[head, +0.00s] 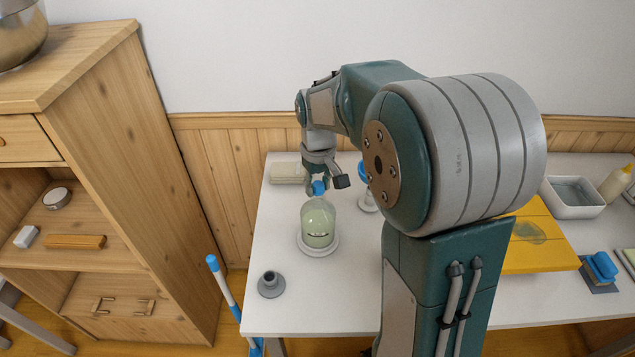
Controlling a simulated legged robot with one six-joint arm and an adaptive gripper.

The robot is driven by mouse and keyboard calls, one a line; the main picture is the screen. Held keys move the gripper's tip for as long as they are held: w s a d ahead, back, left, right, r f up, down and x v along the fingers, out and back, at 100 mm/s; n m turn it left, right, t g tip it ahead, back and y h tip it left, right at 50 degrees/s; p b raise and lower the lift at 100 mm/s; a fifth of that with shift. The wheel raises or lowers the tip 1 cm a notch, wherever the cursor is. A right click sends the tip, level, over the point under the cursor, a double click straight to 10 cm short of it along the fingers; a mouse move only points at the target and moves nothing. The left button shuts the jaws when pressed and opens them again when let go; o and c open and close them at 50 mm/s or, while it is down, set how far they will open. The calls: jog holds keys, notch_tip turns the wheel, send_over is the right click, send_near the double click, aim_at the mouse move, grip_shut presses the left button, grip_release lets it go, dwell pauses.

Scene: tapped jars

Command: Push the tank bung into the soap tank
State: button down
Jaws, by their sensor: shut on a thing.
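The soap tank (317,227) is a clear glass jar holding pale green liquid. It stands upright near the left end of the white table. The tank bung (319,187) is a small blue piece directly above the tank's top. My gripper (321,186) is shut on the bung, pointing down over the tank. I cannot tell whether the bung touches the tank's mouth or is just above it.
A white stand with a blue top (364,172) is close behind, partly hidden by my arm. A grey flanged piece (271,285) lies at the table's front left. A pale block (287,172) lies at the back. A wooden cabinet (120,180) stands left. The table's front left is mostly clear.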

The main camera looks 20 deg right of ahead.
jog(key=shift+f, duration=0.95)
dwell(0.4)
jog(key=shift+c, duration=1.3)
grip_release()
jog(key=shift+o, duration=1.3)
jog(key=shift+r, duration=2.3)
notch_tip(320, 180, up, 12)
jog(key=shift+f, duration=0.1)
